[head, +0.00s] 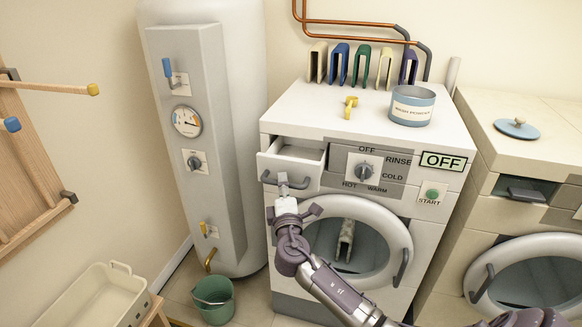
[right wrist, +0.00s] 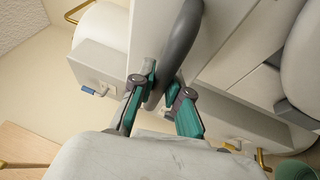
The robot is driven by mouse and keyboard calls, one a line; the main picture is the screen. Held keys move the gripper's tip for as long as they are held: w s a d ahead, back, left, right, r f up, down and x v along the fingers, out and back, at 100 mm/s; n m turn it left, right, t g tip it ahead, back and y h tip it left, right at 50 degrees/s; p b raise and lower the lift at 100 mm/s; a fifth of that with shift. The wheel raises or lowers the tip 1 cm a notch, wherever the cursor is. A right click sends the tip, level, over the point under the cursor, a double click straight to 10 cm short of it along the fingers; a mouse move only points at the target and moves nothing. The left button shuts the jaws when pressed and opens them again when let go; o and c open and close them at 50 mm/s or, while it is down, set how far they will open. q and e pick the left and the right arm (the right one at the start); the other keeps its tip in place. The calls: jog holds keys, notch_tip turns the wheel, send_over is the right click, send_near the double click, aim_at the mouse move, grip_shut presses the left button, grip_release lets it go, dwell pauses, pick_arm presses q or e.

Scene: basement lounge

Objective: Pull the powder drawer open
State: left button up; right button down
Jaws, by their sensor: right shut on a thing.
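The powder drawer (head: 293,166) at the upper left of the white washing machine (head: 345,108) stands pulled out, and its pale, empty-looking inside shows from above. Its grey bar handle (head: 268,179) runs across the front. In the right wrist view the dark grey handle (right wrist: 181,42) passes between the two teal fingers of my right gripper (right wrist: 166,84). My left gripper is not in view.
A blue-grey wash powder tub (head: 411,108) and a small yellow object (head: 350,107) stand on the machine. The round door (head: 384,221) is below the drawer. A boiler (head: 210,95) is close on the left, with a green bucket (head: 213,303) on the floor.

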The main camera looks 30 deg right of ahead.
jog(key=s+a, duration=0.3)
jog(key=a, duration=0.1)
jog(key=shift+s, duration=0.2)
jog(key=c, duration=1.1)
grip_release()
jog(key=shift+d, duration=0.1)
jog(key=shift+c, duration=0.2)
jog(key=v, duration=1.2)
jog(key=shift+w+f, duration=0.1)
jog(key=shift+f, duration=0.05)
